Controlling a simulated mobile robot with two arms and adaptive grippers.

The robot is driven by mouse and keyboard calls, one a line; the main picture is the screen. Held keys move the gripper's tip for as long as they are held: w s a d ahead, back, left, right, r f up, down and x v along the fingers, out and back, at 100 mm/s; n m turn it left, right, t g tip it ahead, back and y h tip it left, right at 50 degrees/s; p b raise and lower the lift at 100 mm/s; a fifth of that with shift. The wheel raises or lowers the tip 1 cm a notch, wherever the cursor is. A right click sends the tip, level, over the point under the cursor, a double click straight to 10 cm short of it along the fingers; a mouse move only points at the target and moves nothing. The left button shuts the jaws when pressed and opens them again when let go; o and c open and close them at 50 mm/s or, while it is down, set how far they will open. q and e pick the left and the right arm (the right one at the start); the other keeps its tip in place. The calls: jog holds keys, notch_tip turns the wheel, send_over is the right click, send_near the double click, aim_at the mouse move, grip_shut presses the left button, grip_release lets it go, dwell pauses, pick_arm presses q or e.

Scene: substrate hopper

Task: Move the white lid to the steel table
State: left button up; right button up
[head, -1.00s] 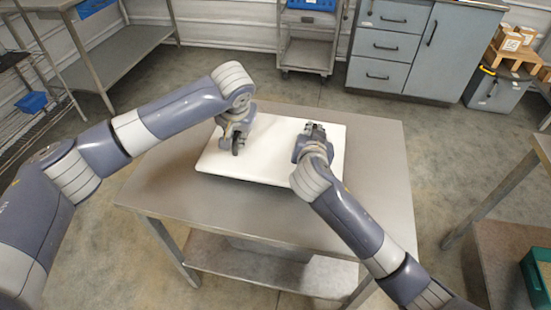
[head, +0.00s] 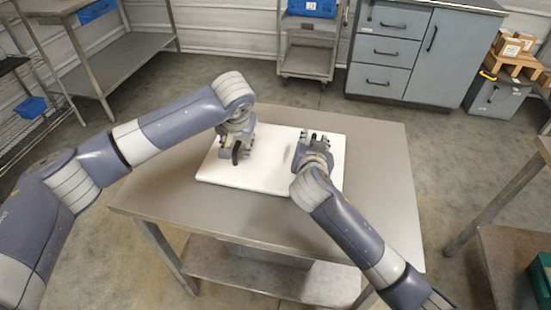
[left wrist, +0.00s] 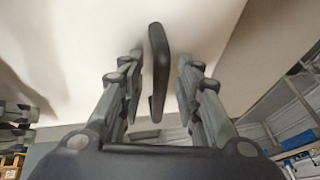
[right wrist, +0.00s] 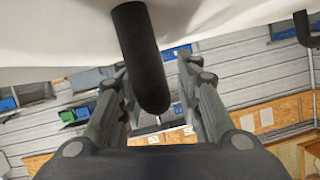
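The white lid (head: 262,176) lies flat on the steel table (head: 375,190), towards its back edge. It shows as a pale surface in the left wrist view (left wrist: 90,40). My left gripper (head: 238,153) is over the lid's left part; in the left wrist view its fingers (left wrist: 157,95) are open, with a dark handle (left wrist: 158,65) between them and gaps on both sides. My right gripper (head: 314,138) is at the lid's right part; in the right wrist view its fingers (right wrist: 158,95) are open around another dark handle (right wrist: 140,50), apart from it.
The table's front and right top are bare, with a lower shelf (head: 270,275) beneath. A grey cart (head: 306,50) and a drawer cabinet (head: 405,50) stand behind. A workbench (head: 520,250) is at the right, shelving (head: 115,65) at the left.

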jog(key=shift+s, duration=0.1)
jog(key=v, duration=1.2)
pick_arm(q)
jog(key=v, duration=1.1)
jog(key=shift+s+r, duration=0.2)
jog(key=shift+r, duration=0.15)
